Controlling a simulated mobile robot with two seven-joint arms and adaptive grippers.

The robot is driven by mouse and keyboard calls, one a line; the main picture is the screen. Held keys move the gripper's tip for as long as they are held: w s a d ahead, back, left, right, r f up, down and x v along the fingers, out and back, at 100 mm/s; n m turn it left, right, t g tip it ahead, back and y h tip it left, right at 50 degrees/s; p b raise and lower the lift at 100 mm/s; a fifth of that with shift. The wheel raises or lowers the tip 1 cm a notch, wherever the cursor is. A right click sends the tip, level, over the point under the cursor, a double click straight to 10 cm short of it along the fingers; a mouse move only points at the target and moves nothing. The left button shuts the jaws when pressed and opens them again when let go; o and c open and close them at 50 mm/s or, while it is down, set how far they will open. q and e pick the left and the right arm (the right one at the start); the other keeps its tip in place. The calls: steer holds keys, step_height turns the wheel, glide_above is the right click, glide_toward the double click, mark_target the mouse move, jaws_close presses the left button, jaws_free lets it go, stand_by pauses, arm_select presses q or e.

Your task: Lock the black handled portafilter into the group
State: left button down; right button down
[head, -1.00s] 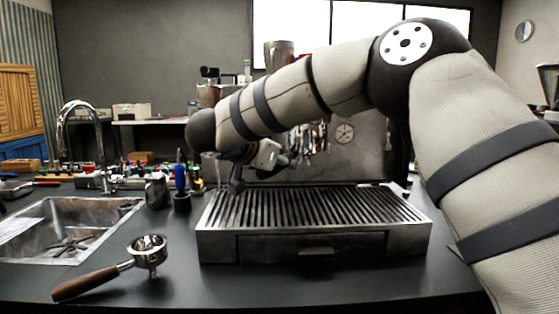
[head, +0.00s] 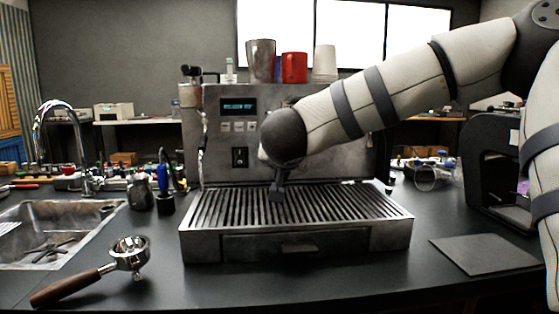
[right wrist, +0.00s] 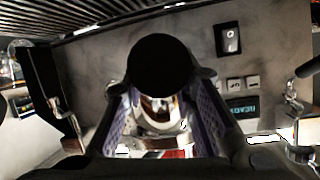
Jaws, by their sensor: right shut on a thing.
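The espresso machine (head: 225,155) stands in the middle of the counter, its display and buttons showing left of my arm. My right gripper (right wrist: 165,80) is at the machine's front, above the drip tray (head: 215,245); in the head view my wrist mostly hides it. In the right wrist view its fingers are shut around a black handle (right wrist: 160,62), seen end-on, which I take as the black handled portafilter. Its basket and the group are hidden, so I cannot tell if they touch. A wooden handled portafilter (head: 75,287) lies on the counter at left. My left gripper is out of view.
A sink with tap (head: 60,240) is at left. A steel pitcher (head: 140,192) stands left of the machine. Cups, including a red mug (head: 294,67), sit on top. A dark mat (head: 485,254) and a black grinder-like machine (head: 490,160) are at right.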

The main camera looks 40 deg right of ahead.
steer(key=shift+s+d+r+n+t+y, duration=0.1)
steer(key=shift+s+d+n+t+y, duration=0.25)
steer(key=shift+d+n+t+y, duration=0.25)
steer(key=shift+s+d+r+n+t+y, duration=0.1)
steer(key=shift+s+d+n+t+y, duration=0.25)
steer(key=shift+n+y, duration=0.35)
steer(key=c, duration=1.2)
jaws_free()
steer(key=shift+a, duration=0.1)
steer(key=shift+c, duration=0.2)
steer(key=shift+f, duration=0.1)
steer(key=shift+f, duration=0.1)
